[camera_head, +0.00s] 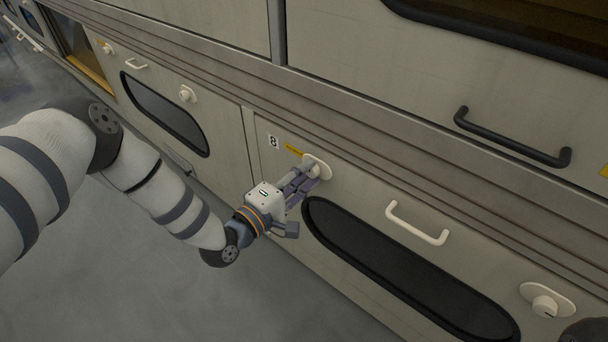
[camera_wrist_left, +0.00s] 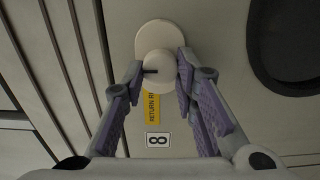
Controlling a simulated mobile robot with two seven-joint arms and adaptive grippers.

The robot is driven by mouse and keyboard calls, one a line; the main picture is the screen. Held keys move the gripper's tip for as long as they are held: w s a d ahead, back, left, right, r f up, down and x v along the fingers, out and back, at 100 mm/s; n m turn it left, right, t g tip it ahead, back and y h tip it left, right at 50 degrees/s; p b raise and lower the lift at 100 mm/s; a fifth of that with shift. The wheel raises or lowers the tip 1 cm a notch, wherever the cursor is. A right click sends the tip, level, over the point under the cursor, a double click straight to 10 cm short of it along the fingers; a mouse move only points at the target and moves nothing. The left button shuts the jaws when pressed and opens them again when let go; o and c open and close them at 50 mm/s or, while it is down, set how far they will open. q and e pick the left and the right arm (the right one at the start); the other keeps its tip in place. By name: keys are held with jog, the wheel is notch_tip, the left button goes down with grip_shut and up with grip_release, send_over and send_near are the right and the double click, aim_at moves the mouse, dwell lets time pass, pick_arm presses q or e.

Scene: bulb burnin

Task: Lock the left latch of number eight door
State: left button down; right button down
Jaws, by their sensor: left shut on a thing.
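The number eight door (camera_head: 360,190) is a pale grey panel with an "8" label (camera_head: 273,142) and a dark oblong window. Its left latch (camera_head: 322,168) is a cream round knob on an oval plate, at the door's upper left. My left gripper (camera_head: 310,175) is at this latch and partly covers it. In the left wrist view, the latch knob (camera_wrist_left: 159,70) sits between the two fingertips, and the gripper is shut on it. A dark mark shows on the knob's left side. The door's right latch (camera_head: 545,302) is a similar cream knob at the lower right. My right gripper is not seen.
A white handle (camera_head: 417,222) sticks out between the two latches. A black handle (camera_head: 512,138) is on the panel above. Grey floor (camera_head: 130,275) below is clear.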

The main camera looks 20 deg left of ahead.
pick_arm(q)
jog(key=shift+d, duration=0.1)
jog(key=c, duration=1.3)
grip_release()
jog(key=v, duration=1.2)
jog(key=shift+r, duration=0.1)
